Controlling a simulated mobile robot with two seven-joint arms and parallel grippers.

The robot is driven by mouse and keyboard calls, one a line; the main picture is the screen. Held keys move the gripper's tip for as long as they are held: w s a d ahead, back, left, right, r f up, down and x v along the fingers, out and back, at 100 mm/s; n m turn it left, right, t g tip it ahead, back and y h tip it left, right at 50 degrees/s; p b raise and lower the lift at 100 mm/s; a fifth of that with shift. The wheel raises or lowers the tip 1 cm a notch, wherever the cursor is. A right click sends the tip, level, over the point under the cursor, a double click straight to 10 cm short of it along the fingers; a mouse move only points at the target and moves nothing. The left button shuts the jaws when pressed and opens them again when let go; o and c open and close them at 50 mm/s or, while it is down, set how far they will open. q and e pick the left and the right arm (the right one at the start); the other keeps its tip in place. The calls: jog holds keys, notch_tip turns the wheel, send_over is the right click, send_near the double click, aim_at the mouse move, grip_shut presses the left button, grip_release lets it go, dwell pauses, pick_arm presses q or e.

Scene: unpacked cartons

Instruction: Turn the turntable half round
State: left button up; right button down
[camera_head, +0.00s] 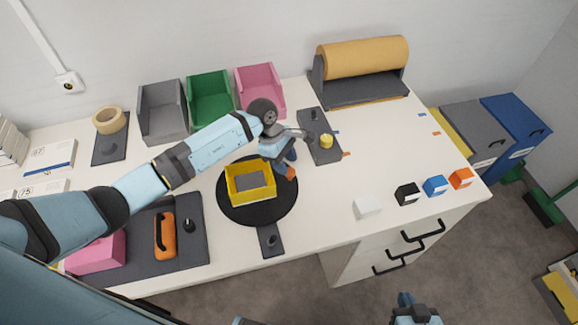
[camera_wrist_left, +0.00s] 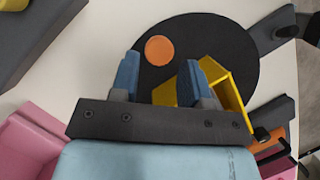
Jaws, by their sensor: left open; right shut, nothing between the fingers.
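The turntable (camera_head: 230,209) is a round black disc on the white table; it also shows in the left wrist view (camera_wrist_left: 180,28). A yellow bin (camera_head: 238,193) with a grey piece inside stands on it. An orange knob (camera_head: 291,174) is at the disc's right edge, beside the bin. My left gripper (camera_head: 289,165) is open over that side of the disc. In the left wrist view, the round orange top (camera_wrist_left: 160,50) shows between and beyond the finger tips, and the right finger overlaps the bin (camera_wrist_left: 228,90). Contact cannot be told. My right gripper (camera_head: 415,308) is shut and empty, at the bottom edge.
A dark plate with a black pin (camera_head: 270,240) lies at the turntable's front edge. Grey, green and pink bins (camera_head: 210,100) stand behind. A dark plate with a yellow knob (camera_head: 326,141) is right of the disc. Small blocks (camera_head: 407,193) line the front right.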

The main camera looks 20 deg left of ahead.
aim_at(290, 171)
pick_arm(q)
jog(key=shift+x, duration=1.6)
grip_shut()
jog(key=shift+a, duration=0.1)
